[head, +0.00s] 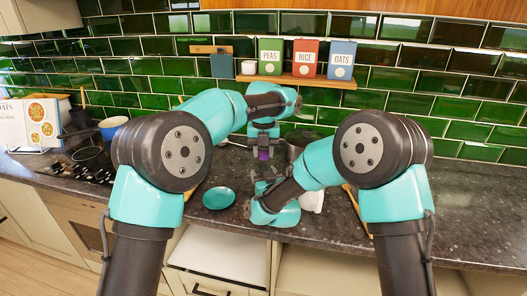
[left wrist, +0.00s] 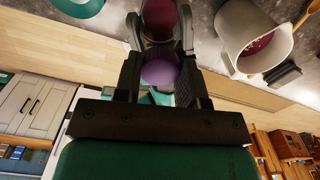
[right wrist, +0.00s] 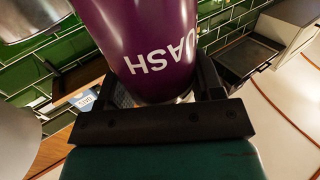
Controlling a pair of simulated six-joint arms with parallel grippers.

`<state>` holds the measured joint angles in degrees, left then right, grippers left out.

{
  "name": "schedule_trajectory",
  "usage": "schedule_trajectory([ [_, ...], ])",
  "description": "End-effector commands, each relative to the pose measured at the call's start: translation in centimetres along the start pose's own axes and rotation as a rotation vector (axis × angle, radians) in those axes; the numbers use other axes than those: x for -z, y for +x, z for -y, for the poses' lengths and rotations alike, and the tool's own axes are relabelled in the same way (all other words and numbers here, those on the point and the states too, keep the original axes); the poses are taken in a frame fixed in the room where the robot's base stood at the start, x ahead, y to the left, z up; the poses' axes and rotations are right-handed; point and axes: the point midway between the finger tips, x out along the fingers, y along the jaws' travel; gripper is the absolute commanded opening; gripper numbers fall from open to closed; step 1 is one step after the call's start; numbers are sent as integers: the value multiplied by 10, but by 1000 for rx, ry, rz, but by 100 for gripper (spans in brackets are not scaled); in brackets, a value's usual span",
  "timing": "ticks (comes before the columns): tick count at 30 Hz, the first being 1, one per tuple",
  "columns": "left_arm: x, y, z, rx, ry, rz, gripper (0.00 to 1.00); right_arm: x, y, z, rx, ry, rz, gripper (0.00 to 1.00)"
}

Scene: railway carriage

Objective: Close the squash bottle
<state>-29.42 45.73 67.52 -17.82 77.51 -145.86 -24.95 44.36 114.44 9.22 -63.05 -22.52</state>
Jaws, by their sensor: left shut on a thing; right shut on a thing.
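The squash bottle (right wrist: 150,40) is dark purple with white lettering. It fills the upper middle of the right wrist view, between the fingers of my right gripper (right wrist: 158,95), which is shut on it. In the head view my right gripper (head: 266,182) sits low over the counter, and the arms hide most of the bottle. My left gripper (head: 264,146) is above it, shut on a small purple cap (head: 264,154). The cap shows as a lighter purple round thing in the left wrist view (left wrist: 159,72). A dark maroon shape lies beyond it; I cannot tell whether they touch.
A white jug (left wrist: 252,38) with dark red contents stands close by. A teal saucer (head: 219,198) lies left of my right gripper. A hob (head: 85,163) and blue bowl (head: 113,126) are at the left. A wall shelf (head: 300,80) holds boxes.

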Motion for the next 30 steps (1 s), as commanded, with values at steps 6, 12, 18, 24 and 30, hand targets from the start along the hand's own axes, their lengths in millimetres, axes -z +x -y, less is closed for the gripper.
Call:
schedule_trajectory([
  [6, 0, 0, 0, 0, 40, 1, 39, 0, 0, 0, 0, 0, 0, 0],
  [12, 0, 0, 0, 0, 39, 0, 58, 0, 0, 0, 0, 0, 0, 0],
  [18, 0, 0, 0, 0, 38, 0, 63, 0, 0, 0, 0, 0, 0, 0],
  [24, 0, -7, 0, 0, 37, 1, 63, 0, 0, 0, 0, 0, 0, 0],
  [30, 0, -29, 0, 1, 36, 2, 63, 0, 0, 0, 0, 0, 0, 0],
])
